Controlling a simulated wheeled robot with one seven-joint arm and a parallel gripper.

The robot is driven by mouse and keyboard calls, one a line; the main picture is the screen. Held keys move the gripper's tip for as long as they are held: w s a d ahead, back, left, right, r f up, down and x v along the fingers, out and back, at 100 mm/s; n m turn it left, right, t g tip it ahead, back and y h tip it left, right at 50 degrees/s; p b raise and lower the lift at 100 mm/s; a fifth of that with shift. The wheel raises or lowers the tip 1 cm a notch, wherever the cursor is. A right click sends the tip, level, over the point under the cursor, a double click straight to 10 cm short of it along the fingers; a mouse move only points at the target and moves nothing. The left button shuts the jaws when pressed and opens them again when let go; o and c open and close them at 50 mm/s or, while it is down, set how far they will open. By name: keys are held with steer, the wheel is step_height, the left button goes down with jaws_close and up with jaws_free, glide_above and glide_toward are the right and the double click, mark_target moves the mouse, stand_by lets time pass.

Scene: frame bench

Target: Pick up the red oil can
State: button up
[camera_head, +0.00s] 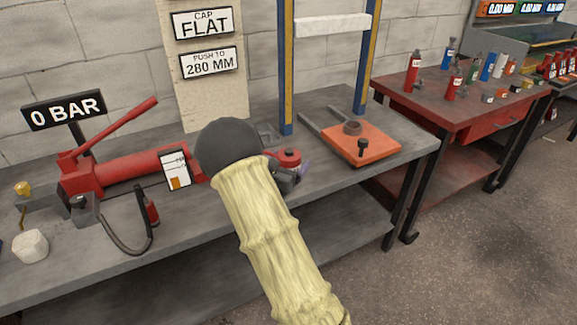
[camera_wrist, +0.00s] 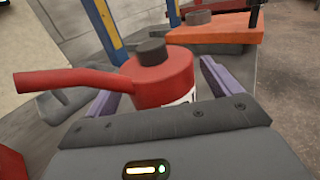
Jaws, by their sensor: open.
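The red oil can (camera_wrist: 165,76) is round with a dark cap and a long red spout pointing left. In the wrist view it stands between the two purple fingers of my gripper (camera_wrist: 162,85), which are open on either side of it. Its lower part is hidden by my gripper body. In the head view the oil can (camera_head: 288,158) shows just right of my forearm, on the grey bench (camera_head: 350,195). My gripper (camera_head: 290,176) is there too, partly hidden behind my arm. I cannot tell whether a finger touches the can.
A red hydraulic pump (camera_head: 120,172) with a raised lever stands left on the bench. An orange plate (camera_head: 358,144) and a blue-yellow press frame (camera_head: 286,70) stand close behind and right of the can. A white block (camera_head: 30,246) lies far left. A red table (camera_head: 455,105) stands right.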

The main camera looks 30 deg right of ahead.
stand_by(0.3)
steer(key=c, duration=1.4)
steer(key=shift+r, duration=0.1)
step_height(320, 180, up, 10)
steer(key=shift+f+p, duration=0.1)
steer(key=shift+p, duration=1.1)
